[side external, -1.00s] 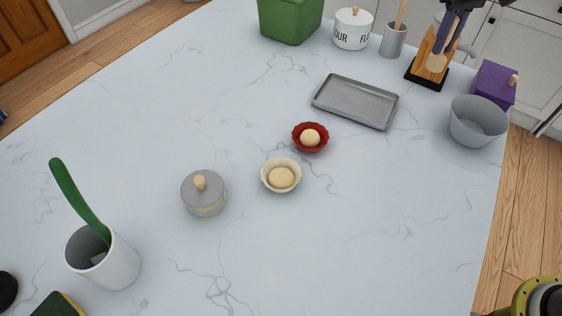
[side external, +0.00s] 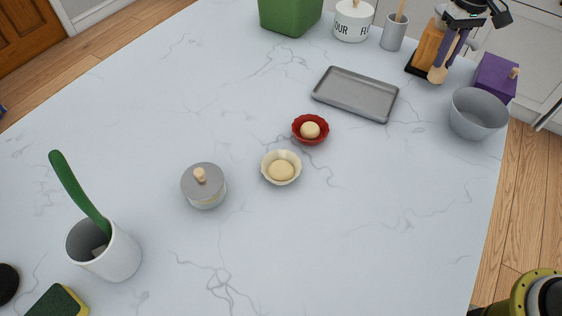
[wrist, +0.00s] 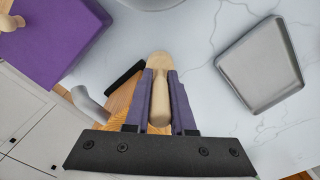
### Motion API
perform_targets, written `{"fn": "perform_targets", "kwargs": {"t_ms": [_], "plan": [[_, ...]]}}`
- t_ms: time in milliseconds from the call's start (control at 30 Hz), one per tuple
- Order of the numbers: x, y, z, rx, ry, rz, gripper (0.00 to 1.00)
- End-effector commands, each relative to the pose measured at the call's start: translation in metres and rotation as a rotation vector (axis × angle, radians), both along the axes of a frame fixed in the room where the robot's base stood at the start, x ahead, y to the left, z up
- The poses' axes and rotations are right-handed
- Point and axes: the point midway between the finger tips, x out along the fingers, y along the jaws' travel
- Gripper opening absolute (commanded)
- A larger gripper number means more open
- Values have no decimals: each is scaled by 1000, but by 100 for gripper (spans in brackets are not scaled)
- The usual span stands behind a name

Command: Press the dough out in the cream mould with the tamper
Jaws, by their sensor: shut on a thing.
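The cream mould (side external: 281,180) is a small fluted cup near the middle of the table, with a pale rounded lump of dough (side external: 281,171) inside. My gripper (side external: 446,57) is at the upper right in the side view, far from the mould. It is shut on the tamper (side external: 437,75), a pale wooden piece with a rounded end, which also shows between the purple fingers in the wrist view (wrist: 160,85). The tamper is beside a wooden stand with a black base (side external: 424,64), partly covered by the gripper.
A red mould (side external: 310,140) with dough stands just behind the cream one. A grey tray (side external: 356,88), grey bowl (side external: 478,128) and purple box (side external: 495,66) are near the gripper. A lidded grey pot (side external: 204,195) stands left of the cream mould.

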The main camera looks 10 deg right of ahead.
Motion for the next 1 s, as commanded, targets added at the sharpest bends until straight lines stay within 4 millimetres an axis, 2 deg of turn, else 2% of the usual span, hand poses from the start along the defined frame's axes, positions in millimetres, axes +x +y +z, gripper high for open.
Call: {"fn": "perform_targets", "kwargs": {"t_ms": [1000], "plan": [[-8, 23, 1, 0, -1, 1, 0]]}}
